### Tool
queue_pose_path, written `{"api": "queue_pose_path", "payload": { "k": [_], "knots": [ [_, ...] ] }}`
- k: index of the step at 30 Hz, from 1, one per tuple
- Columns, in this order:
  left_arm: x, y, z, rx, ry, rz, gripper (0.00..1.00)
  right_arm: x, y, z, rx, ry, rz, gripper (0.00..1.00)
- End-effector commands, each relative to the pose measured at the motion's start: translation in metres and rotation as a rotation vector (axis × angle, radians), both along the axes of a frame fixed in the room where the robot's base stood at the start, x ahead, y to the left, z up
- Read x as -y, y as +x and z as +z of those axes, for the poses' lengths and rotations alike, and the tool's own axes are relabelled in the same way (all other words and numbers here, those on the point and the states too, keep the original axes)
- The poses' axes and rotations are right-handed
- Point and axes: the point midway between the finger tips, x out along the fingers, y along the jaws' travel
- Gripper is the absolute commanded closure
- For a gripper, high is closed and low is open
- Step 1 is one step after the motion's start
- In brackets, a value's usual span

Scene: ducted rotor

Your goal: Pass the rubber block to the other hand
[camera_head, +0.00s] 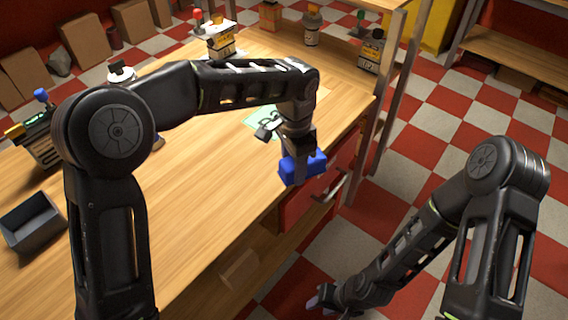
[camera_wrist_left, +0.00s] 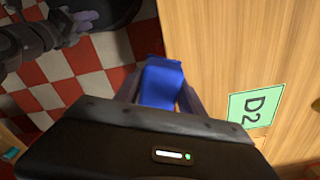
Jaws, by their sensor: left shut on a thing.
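The blue rubber block (camera_head: 303,168) is held in my left gripper (camera_head: 297,153), near the right edge of the wooden workbench. In the left wrist view the block (camera_wrist_left: 161,84) sits between the two fingers of my left gripper (camera_wrist_left: 160,98), which is shut on it. The block appears over or just beyond the bench edge, with checkered floor behind part of it. My right gripper (camera_head: 322,298) is low, beyond the bench's front side and well apart from the block. It also shows at the top left of the left wrist view (camera_wrist_left: 84,22). Its finger opening is unclear.
The workbench (camera_head: 215,185) has a wide bare surface. A green D2 card (camera_wrist_left: 256,106) lies near the block. A grey bin (camera_head: 32,222) and a device (camera_head: 38,135) stand at the left. A red drawer (camera_head: 310,197) with a handle is under the bench edge. Shelf posts rise behind.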

Motion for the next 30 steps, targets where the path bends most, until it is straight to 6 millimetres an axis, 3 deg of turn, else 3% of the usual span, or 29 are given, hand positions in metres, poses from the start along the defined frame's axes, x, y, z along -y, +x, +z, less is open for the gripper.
{"api": "queue_pose_path", "payload": {
  "k": [5,17,23,30],
  "knots": [
    [0.006,0.006,-0.007,0.002,-0.001,-0.061,0.95,0.000,0.000,0.000,0.000,0.000,0.000,0.64],
    [0.001,0.003,-0.001,0.002,0.000,-0.026,0.95,0.000,0.000,0.000,0.000,0.000,0.000,0.64],
    [-0.016,-0.011,0.024,0.006,-0.001,0.137,0.95,0.000,0.000,0.000,0.000,0.000,0.000,0.64],
    [-0.046,-0.037,0.067,0.005,-0.001,0.438,0.95,0.000,0.000,0.000,0.000,0.000,0.000,0.64]
  ]
}}
